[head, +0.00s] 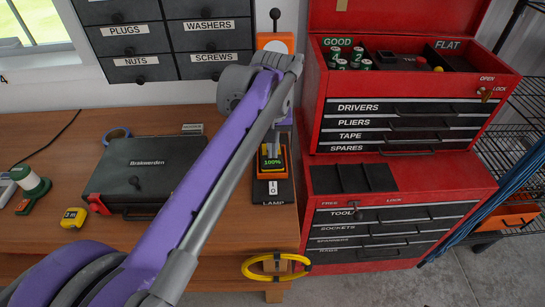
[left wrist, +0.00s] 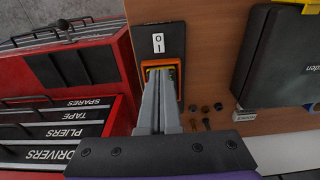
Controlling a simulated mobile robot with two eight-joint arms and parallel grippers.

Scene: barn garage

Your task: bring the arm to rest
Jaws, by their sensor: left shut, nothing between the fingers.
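My left arm crosses the head view from the lower left, and its gripper (head: 271,146) points down at the right end of the workbench. In the left wrist view the gripper's two grey fingers (left wrist: 160,75) are together with nothing between them. Their tips are over or at an orange-framed device (head: 270,163) whose screen reads 100%. The device also shows in the left wrist view (left wrist: 179,88), partly hidden by the fingers. I cannot tell whether the tips touch it. My right gripper is not in view.
The wooden workbench (head: 60,155) holds a black case (head: 140,170), a yellow tape measure (head: 73,217) and blue tape (head: 117,135). A red tool chest (head: 315,110) stands close at the right. A yellow cable loop (head: 262,275) hangs at the front edge. Labelled drawers (head: 140,68) are behind.

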